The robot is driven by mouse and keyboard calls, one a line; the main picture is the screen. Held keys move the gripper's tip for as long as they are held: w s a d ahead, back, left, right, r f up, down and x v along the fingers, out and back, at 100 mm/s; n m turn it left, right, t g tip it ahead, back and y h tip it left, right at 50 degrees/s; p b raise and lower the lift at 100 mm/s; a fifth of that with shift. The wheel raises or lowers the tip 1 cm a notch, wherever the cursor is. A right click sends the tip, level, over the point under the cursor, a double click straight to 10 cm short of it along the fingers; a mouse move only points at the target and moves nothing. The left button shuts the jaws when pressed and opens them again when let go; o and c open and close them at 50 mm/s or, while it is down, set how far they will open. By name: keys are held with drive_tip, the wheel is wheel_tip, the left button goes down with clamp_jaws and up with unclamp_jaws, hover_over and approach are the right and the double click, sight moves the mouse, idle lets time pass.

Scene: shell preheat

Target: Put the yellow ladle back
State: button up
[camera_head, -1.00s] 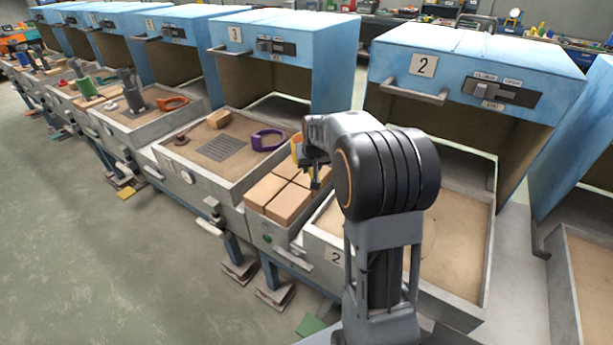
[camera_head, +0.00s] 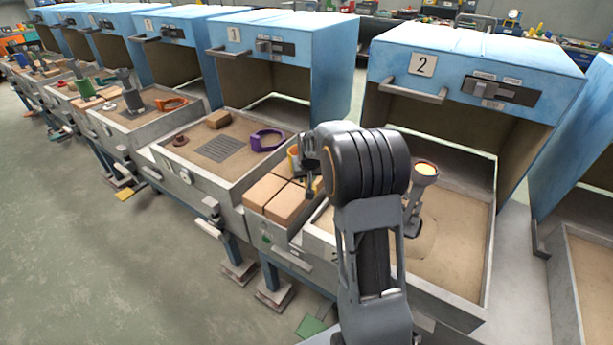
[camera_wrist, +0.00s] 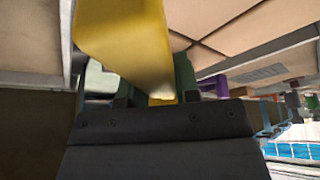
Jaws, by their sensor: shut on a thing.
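The yellow ladle (camera_head: 293,158) shows partly beside my wrist in the head view, above the tan blocks between stations 2 and 3. In the wrist view the yellow ladle (camera_wrist: 125,42) is large and close, crossing the top middle. Its narrow end runs down to my gripper (camera_wrist: 158,98), which is shut on it. In the head view my gripper (camera_head: 311,178) is small and partly hidden by my arm. The ladle's full shape is not visible.
Tan blocks (camera_head: 288,199) lie just below my gripper. Station 2's sand tray (camera_head: 455,240) holds a grey stand with a glowing orange top (camera_head: 426,171). Station 3's tray holds a purple ring-like thing (camera_head: 267,140), a grate (camera_head: 220,148) and a tan block (camera_head: 218,119). Blue hoods (camera_head: 470,60) rise behind.

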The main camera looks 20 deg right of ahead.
drive_tip(key=shift+f, duration=0.15)
drive_tip(key=o, duration=1)
